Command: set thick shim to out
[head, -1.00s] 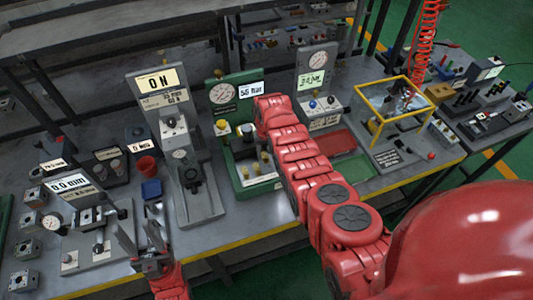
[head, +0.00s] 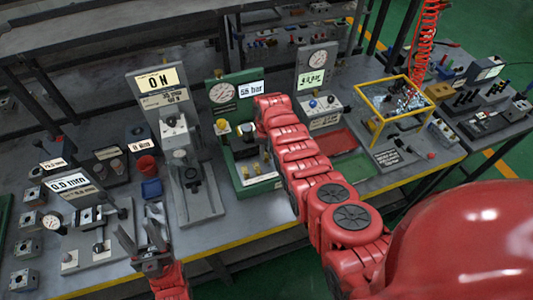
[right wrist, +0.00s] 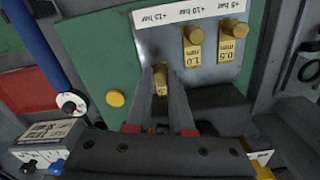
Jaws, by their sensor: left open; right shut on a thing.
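The green pressure stand (head: 222,112) with a dial and a bar display stands mid-bench in the head view. In the right wrist view its yellow shims hang under a strip marked +15, +10 and +5 bar. The 1.0 mm shim (right wrist: 194,52) and 0.5 mm shim (right wrist: 232,35) are free. My right gripper (right wrist: 163,80) is shut on the shim at the +15 bar place, the thick shim (right wrist: 160,86); its tag is mostly hidden between the fingers. In the head view my right arm covers part of the stand. My left gripper (head: 137,230) is open and empty near the front edge.
A grey force stand (head: 176,140) is left of the green stand. Red tray (head: 335,141) and green tray (head: 354,167) lie right of my arm. A yellow-framed guard (head: 400,118) stands further right. Small blocks and gauges crowd the left bench.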

